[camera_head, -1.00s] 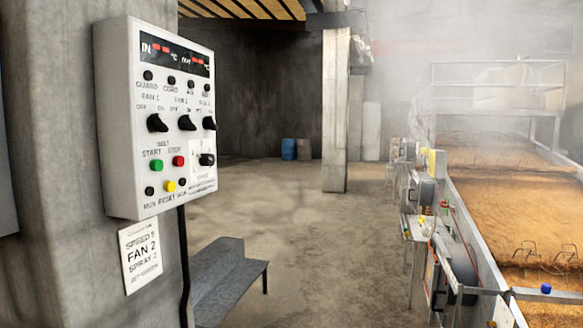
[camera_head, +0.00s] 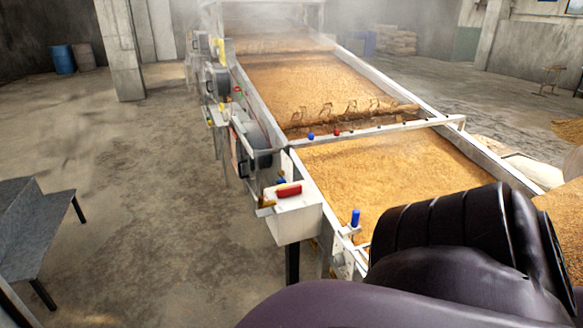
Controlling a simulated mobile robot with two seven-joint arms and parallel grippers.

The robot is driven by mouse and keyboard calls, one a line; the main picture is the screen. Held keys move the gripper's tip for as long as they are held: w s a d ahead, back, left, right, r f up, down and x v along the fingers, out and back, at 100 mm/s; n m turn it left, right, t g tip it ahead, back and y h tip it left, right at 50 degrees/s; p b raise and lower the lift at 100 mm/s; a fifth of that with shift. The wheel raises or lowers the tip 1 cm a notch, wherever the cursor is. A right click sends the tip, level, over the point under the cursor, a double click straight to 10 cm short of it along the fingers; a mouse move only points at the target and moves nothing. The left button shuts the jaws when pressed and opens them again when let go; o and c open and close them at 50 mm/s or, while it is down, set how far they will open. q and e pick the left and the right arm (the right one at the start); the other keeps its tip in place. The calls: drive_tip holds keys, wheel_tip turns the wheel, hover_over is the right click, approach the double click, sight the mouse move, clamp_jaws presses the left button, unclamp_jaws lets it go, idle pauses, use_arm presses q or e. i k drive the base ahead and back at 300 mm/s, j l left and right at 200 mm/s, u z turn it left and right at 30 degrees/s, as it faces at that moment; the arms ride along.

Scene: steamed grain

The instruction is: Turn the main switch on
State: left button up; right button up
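A white box (camera_head: 296,215) stands at the near left corner of the long grain conveyor, on a dark leg. A red part (camera_head: 288,190) sits on its top, with a small blue piece (camera_head: 281,181) beside it. This may be the main switch, but no label is readable and I cannot tell its position. A dark link of my own arm fills the lower right and covers the near right part of the conveyor. Neither of my grippers is in view.
The conveyor (camera_head: 488,162) holds brown grain and runs back into steam. A blue-capped post (camera_head: 355,218) stands on its near left edge. A grey metal bench (camera_head: 32,225) is at the left. Concrete floor (camera_head: 150,190) between bench and conveyor is clear. A pillar (camera_head: 118,50) stands behind.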

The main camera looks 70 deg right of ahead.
sight(283, 191)
drive_tip(key=k+j+z, duration=0.15)
drive_tip(key=z, duration=0.25)
drive_tip(key=k+j+z, duration=0.1)
drive_tip(key=z, duration=1.5)
drive_tip(key=i+j, duration=0.1)
drive_tip(key=j, duration=0.4)
drive_tip(key=i+j+z, duration=0.15)
drive_tip(key=j, duration=0.35)
drive_tip(key=i+j+z, duration=0.1)
drive_tip(key=i+j, duration=0.2)
drive_tip(key=i+j+z, duration=0.1)
drive_tip(key=i+j, duration=0.15)
drive_tip(key=j, duration=0.2)
drive_tip(key=i+j+z, duration=0.15)
drive_tip(key=i, duration=0.35)
drive_tip(key=i+j+z, duration=0.15)
drive_tip(key=i+j, duration=0.45)
drive_tip(key=i, duration=0.3)
drive_tip(key=i+j+z, duration=0.1)
drive_tip(key=i, duration=0.4)
